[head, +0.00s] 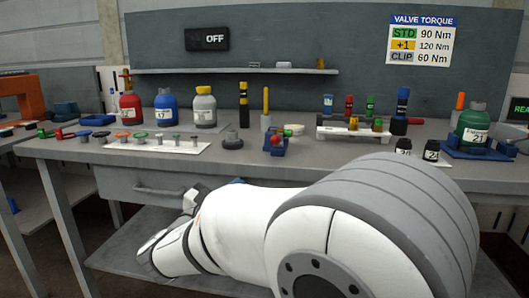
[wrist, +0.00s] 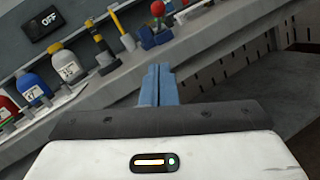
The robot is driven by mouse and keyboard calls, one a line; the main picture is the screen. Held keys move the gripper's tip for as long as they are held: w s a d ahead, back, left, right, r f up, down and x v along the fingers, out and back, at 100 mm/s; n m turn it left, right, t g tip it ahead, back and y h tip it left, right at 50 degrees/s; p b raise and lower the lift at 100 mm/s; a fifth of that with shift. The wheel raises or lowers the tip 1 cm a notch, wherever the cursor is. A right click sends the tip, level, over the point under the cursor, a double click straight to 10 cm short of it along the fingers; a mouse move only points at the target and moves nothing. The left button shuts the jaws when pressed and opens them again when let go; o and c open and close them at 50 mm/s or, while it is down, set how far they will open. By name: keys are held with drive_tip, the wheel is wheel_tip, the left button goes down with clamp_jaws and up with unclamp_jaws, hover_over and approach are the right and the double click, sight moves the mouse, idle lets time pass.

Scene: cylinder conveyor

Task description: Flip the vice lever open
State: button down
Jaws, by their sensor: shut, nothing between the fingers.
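A small blue fixture with a red part, which looks like the vice (head: 275,147), sits on the bench near the middle in the head view. In the wrist view it appears at the top (wrist: 147,38), with a red part on it. My gripper (wrist: 159,72) shows two blue fingers pressed together and empty, pointing up in the wrist view. The fingers are apart from the vice, below it in the picture. In the head view my arm hides most of the gripper.
A yellow post (head: 265,105) and a striped post (head: 244,105) stand left of the vice. Red, blue and grey bottles (head: 205,108) stand further left. A white rack (head: 352,131) is to the right. The bench front edge and drawer (head: 150,191) are near my arm.

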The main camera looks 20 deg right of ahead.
sight(277, 142)
drive_tip(key=shift+d, duration=0.1)
drive_tip(key=b+x, duration=0.3)
drive_tip(key=x, duration=0.7)
drive_tip(key=shift+d+f, duration=0.1)
drive_tip(key=shift+f, duration=0.05)
drive_tip(key=shift+w+d+r+b, duration=0.15)
drive_tip(key=shift+d+r, duration=0.45)
drive_tip(key=shift+r, duration=0.25)
drive_tip(key=shift+w+d+r+b, duration=0.1)
drive_tip(key=shift+d+r+b, duration=0.05)
drive_tip(key=shift+d+r, duration=0.55)
drive_tip(key=shift+r, duration=0.1)
drive_tip(key=shift+a+r, duration=0.1)
